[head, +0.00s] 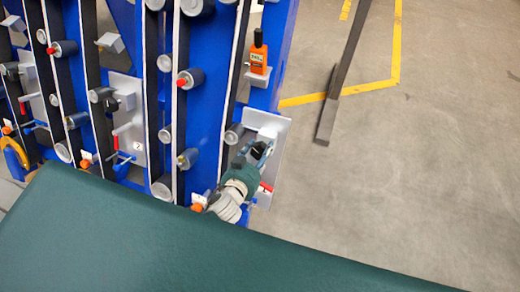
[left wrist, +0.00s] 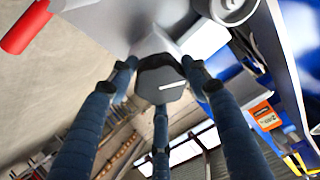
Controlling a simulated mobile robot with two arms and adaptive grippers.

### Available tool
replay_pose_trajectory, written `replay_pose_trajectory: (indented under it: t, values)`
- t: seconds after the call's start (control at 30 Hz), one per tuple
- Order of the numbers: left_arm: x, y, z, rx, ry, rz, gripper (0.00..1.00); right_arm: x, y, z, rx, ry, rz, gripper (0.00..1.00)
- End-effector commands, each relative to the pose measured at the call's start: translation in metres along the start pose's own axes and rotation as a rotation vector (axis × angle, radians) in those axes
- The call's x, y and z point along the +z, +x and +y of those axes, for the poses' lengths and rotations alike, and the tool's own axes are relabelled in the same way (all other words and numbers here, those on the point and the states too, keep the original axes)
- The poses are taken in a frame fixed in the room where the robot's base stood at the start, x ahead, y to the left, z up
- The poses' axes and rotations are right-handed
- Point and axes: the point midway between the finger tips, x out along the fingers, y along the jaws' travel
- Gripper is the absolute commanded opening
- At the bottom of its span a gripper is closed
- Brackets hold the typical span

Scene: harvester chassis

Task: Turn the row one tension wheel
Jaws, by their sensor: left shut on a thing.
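The row one tension wheel is a dark faceted knob with a white line on its face (left wrist: 161,84). It is in the middle of the left wrist view, on a pale mount. In the head view it shows as a small black shape (head: 258,153) by the light plate (head: 276,146) on the right side of the blue frame. My left gripper (head: 255,160) has its fingers closed around the knob; three fingers reach it from different sides in the left wrist view. The fingers hide part of the knob's sides. My right gripper is not in view.
An orange hand-held device (head: 258,52) stands on a bracket above the plate. A red handle (left wrist: 25,27) is near the fingers. Rollers and dark belts fill the blue frame (head: 207,100) to the left. A grey bar (head: 341,80) crosses the otherwise open floor (head: 430,180).

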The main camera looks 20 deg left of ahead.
Motion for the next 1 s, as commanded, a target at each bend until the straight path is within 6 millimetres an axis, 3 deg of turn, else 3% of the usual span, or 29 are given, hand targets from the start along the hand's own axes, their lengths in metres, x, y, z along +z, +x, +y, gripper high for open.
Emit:
replay_pose_trajectory:
  t: [0.03,0.7,1.0]
  values:
    - [-0.012,0.001,-0.006,-0.001,0.045,0.018,0.21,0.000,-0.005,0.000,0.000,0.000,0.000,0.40]
    - [-0.013,0.001,-0.002,0.077,0.665,0.019,0.21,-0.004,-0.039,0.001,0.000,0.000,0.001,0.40]
    - [-0.012,0.002,0.000,0.103,0.866,0.020,0.21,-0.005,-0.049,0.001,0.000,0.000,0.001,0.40]
